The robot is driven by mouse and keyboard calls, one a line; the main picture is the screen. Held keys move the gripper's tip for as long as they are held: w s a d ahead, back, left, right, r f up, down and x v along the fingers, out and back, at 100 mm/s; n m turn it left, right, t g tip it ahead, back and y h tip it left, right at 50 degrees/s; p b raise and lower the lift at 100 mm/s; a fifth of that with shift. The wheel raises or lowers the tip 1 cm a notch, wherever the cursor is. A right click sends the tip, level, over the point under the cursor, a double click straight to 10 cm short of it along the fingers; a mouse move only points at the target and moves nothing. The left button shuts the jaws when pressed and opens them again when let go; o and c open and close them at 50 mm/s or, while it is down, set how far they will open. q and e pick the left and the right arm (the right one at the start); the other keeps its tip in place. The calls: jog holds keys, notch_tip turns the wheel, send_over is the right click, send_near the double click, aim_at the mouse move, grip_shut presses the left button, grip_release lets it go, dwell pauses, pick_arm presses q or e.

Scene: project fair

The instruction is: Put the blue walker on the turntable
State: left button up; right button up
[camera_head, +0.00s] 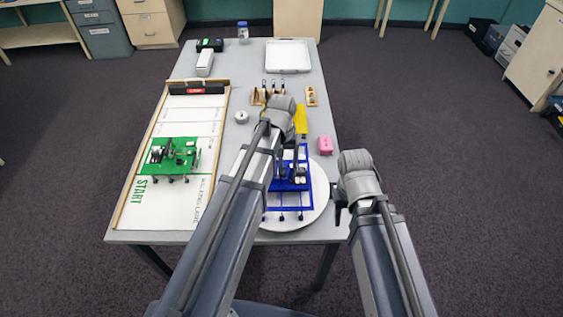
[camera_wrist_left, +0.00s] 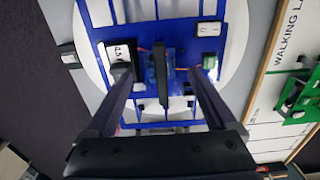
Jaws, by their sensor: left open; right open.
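The blue walker (camera_head: 304,190) is over the round white turntable (camera_head: 320,190) near the table's front right and appears to rest on it. My left arm covers part of both. My left gripper (camera_head: 291,172) is above the walker, pointing down. In the left wrist view, the open fingers (camera_wrist_left: 163,72) are on either side of a dark upright part in the middle of the blue walker (camera_wrist_left: 180,100), with gaps on both sides. The white turntable (camera_wrist_left: 243,42) shows beneath the frame. My right gripper (camera_head: 339,202) is open beside the turntable's right edge, apart from the walker.
A green walker (camera_head: 178,153) stands on the walking lane board (camera_head: 180,210) at left. A pink block (camera_head: 325,145), a yellow piece (camera_head: 300,121) and a small white roll (camera_head: 241,117) are behind the turntable. A white tray (camera_head: 288,43) lies at the back.

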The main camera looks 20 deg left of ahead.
pick_arm(q)
notch_tip(320, 180, up, 10)
jog(key=p, duration=0.9)
jog(key=s+d+m+y, duration=0.1)
jog(key=s+d+m, duration=0.6)
jog(key=s+d, duration=0.3)
jog(key=s, duration=0.4)
jog(key=shift+s+d, duration=0.2)
jog(key=shift+s, duration=0.15)
pick_arm(e)
notch_tip(320, 180, up, 10)
jog(key=shift+f, duration=0.2)
